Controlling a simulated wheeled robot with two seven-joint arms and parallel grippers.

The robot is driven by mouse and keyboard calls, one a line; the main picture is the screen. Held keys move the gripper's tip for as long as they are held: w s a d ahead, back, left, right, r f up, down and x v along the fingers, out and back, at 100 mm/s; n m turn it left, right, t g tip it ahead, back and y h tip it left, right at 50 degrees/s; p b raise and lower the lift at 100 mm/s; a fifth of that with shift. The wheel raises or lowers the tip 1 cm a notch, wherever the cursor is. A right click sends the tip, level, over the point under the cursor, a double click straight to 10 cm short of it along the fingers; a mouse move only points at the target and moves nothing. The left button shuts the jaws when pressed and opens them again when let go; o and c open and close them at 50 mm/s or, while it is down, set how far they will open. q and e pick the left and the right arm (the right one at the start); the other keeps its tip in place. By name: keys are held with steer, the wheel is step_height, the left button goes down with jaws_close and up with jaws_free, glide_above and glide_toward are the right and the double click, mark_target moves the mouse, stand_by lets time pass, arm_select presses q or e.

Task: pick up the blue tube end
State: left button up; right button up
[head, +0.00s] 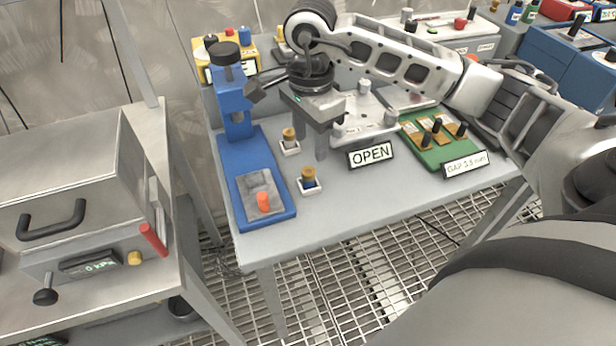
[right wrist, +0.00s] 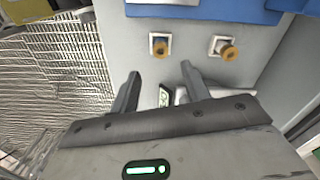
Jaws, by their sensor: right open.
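Two short tube ends stand in small white square holders on the grey table. The nearer one (head: 308,176) has a brown top with a dark bluish part below it, and it also shows in the right wrist view (right wrist: 160,47). The farther one (head: 289,138) looks brown, and it too shows in the right wrist view (right wrist: 229,51). My right gripper (head: 325,150) points down just right of the two holders. Its fingers are apart with nothing between them, and they touch neither tube end. My left gripper is out of view.
A blue press (head: 262,165) stands left of the holders. An OPEN sign (head: 370,154) and a green board with black pegs (head: 444,150) lie to the right. A steel box (head: 70,180) stands on a separate left bench. The table's front strip is clear.

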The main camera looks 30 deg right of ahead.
mark_target(308, 171)
step_height(308, 171, down, 9)
steer(key=shift+w+a+r+p, duration=0.1)
steer(key=shift+a+p, duration=0.05)
steer(key=shift+p, duration=0.45)
jaws_close()
